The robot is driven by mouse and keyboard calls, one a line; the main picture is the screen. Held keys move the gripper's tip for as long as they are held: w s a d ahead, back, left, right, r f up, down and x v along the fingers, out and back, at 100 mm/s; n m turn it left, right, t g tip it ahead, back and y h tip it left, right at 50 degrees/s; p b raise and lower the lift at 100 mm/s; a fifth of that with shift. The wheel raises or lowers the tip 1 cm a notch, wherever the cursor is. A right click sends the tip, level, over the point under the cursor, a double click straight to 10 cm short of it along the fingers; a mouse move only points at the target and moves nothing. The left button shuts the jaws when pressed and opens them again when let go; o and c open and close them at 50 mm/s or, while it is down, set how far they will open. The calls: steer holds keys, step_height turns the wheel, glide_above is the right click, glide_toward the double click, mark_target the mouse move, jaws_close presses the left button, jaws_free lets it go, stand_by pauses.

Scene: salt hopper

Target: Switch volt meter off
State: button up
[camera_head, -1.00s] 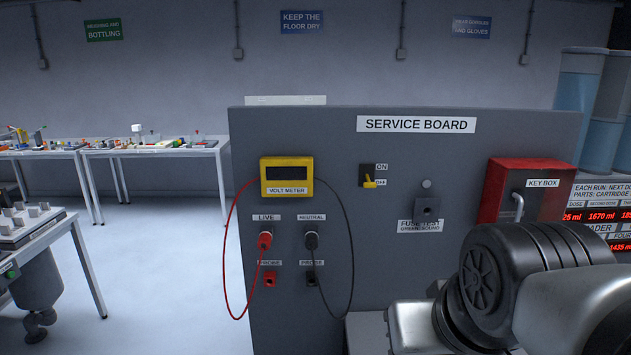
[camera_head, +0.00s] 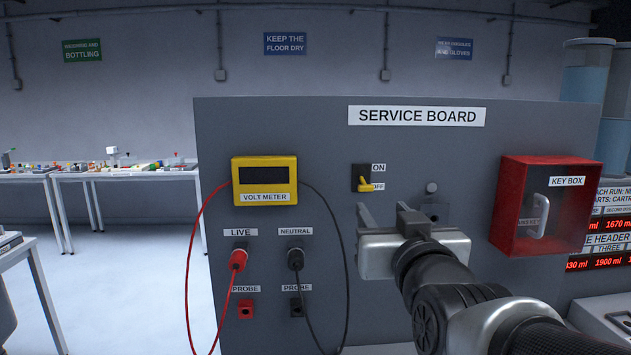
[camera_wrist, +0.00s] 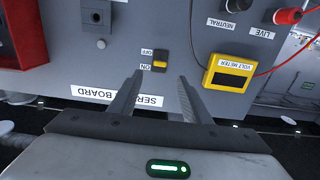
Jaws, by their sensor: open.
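The volt meter (camera_head: 265,181) is a yellow box with a dark display, on the grey service board (camera_head: 320,125). The switch (camera_head: 361,172) is a black plate with a yellow lever, right of the meter, with ON and OFF labels. The lever appears beside OFF in the head view, but nearer ON in the upside-down wrist view (camera_wrist: 160,63); I cannot tell its true position. My gripper (camera_head: 384,210) is open and empty, just below and right of the switch in the head view. In the wrist view, the switch shows beyond and between my fingertips (camera_wrist: 160,78).
A red key box (camera_head: 550,205) sticks out at the right. Red and black leads loop around the meter to the live plug (camera_head: 238,260) and neutral plug (camera_head: 296,259). The board around the switch is flat.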

mark_target(366, 191)
steer(key=w+p, duration=0.1)
steer(key=w, duration=1.2)
steer(key=shift+w, duration=0.35)
steer(key=c, duration=1.1)
steer(key=shift+o, duration=0.3)
steer(key=f+b, duration=0.1)
steer(key=b, duration=0.3)
steer(key=shift+f+t+b, duration=0.25)
steer(key=shift+t+b, duration=0.1)
steer(key=shift+t, duration=0.05)
steer(key=t+b, duration=0.1)
steer(key=b, duration=0.4)
steer(key=t+b, duration=0.1)
steer(key=b, duration=0.3)
steer(key=shift+w+f+b, duration=0.2)
steer(key=shift+f+b, duration=0.15)
steer(key=shift+b, duration=0.05)
steer(key=shift+w+r+t+b, duration=0.15)
steer(key=shift+t+b, duration=0.35)
steer(key=shift+b, duration=0.7)
steer(key=shift+r, duration=0.2)
